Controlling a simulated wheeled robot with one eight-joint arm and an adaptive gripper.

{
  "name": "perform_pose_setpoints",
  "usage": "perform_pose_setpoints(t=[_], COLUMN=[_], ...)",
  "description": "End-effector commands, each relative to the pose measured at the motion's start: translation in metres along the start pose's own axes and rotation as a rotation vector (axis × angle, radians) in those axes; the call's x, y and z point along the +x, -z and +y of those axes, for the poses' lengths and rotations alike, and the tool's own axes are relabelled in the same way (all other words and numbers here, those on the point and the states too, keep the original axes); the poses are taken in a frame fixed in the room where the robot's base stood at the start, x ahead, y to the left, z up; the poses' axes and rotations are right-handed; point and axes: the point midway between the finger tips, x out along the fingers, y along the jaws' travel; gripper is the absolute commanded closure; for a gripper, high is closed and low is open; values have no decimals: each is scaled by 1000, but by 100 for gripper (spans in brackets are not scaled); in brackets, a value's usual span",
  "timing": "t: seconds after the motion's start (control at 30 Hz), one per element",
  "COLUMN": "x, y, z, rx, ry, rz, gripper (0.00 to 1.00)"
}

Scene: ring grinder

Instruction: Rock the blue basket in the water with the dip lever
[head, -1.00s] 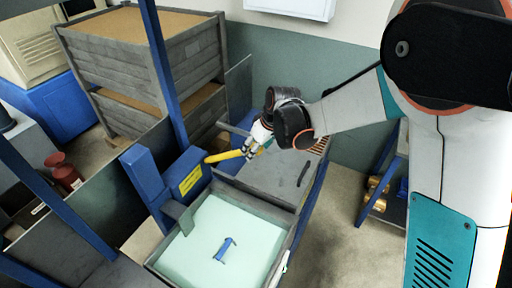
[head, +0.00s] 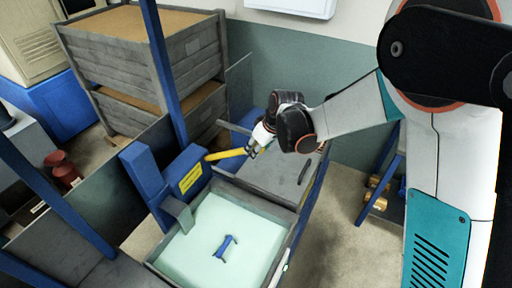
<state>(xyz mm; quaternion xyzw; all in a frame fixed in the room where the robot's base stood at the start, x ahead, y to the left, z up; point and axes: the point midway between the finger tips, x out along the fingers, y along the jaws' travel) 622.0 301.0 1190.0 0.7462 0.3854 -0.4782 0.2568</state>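The yellow dip lever (head: 226,154) sticks out to the right from a blue machine housing (head: 183,178) with a yellow label. My gripper (head: 252,148) is at the lever's right end, and its fingers appear to be around it. The fingers are small and partly hidden by my wrist, so I cannot tell how tightly they close. The grey-rimmed tank of pale green water (head: 187,256) lies below the lever. A blue part of the basket (head: 226,246) shows in the middle of the water; the rest of the basket is not visible.
A grey lidded section (head: 262,172) adjoins the tank on the far side. Stacked grey wooden crates (head: 190,62) stand at the back left. Blue posts (head: 165,70) rise at the left. A blue rack with brass-coloured parts (head: 377,190) stands at the right, with bare floor before it.

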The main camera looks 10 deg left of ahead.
Motion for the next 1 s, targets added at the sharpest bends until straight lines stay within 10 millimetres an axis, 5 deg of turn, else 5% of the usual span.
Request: perform_pose_setpoints(t=[0.6,1.0], x=[53,68], y=[-68,-85], z=[10,12], rx=[29,27], ry=[49,50], rz=[200,201], gripper=[100,100])
